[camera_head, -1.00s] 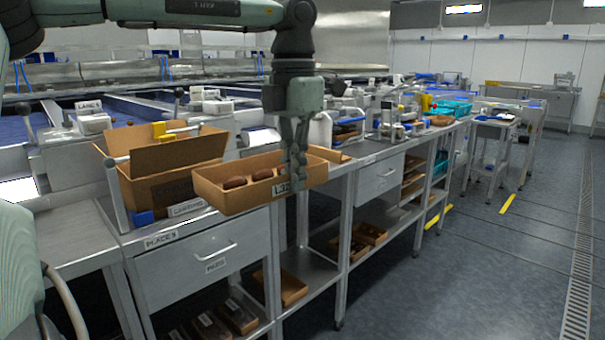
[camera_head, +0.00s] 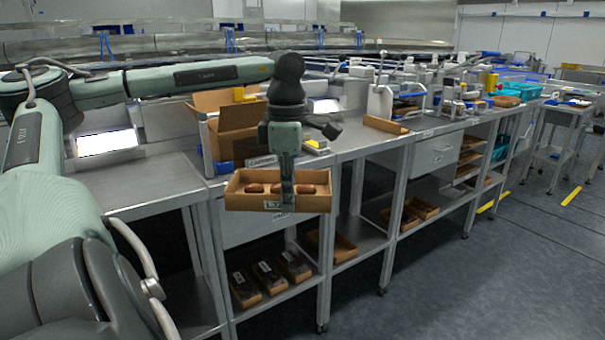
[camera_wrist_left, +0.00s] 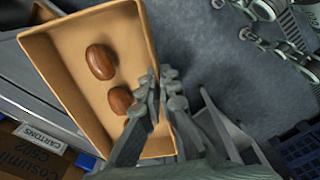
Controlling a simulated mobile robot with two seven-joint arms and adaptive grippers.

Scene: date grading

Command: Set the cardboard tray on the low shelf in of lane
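The cardboard tray (camera_head: 310,203) is an open brown box with a few brown dates in it and a label on its front wall. My left gripper (camera_head: 287,195) is shut on the tray's front wall and holds it level in the air, in front of the bench. In the left wrist view the tray (camera_wrist_left: 142,45) shows two dates, and the gripper's fingers (camera_wrist_left: 152,105) pinch its wall. The low shelf (camera_head: 285,297) under the bench carries several brown trays (camera_head: 268,277). My right gripper is not in view.
A larger open carton (camera_head: 235,120) stands on the bench behind the held tray. Another tray (camera_head: 342,246) sits on the shelf to the right, with bare shelf beside it. Bench legs (camera_head: 325,265) stand between the shelf bays. The floor in front is clear.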

